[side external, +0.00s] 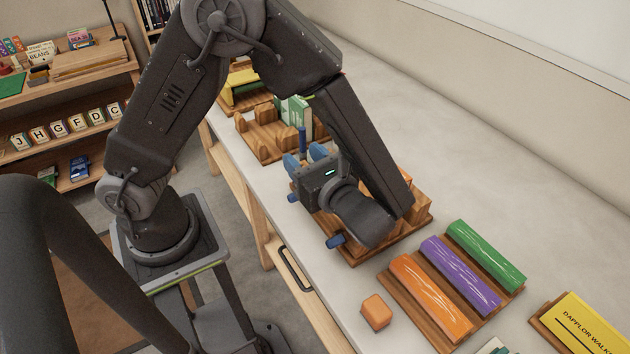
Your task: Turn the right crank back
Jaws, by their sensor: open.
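A wooden device (417,231) sits on the pale table, largely hidden behind my arm and gripper. Two short blue handles stick out at its front: a left one (293,198) and a right one (336,241), which I take for the crank handles. Their crank arms are hidden, so I cannot tell how they are turned. My gripper (304,157) is over the device's far-left end, its two blue fingers apart and pointing away from the camera. A dark blue upright rod (302,140) shows just beyond the fingers; I cannot tell whether it is between them.
A wooden rack (262,145) with a green-and-white book (295,112) stands beyond the gripper. To the right are a tray with orange (430,297), purple (460,274) and green (486,254) bars, an orange cube (376,312) and a yellow book (585,325). The table's back is clear.

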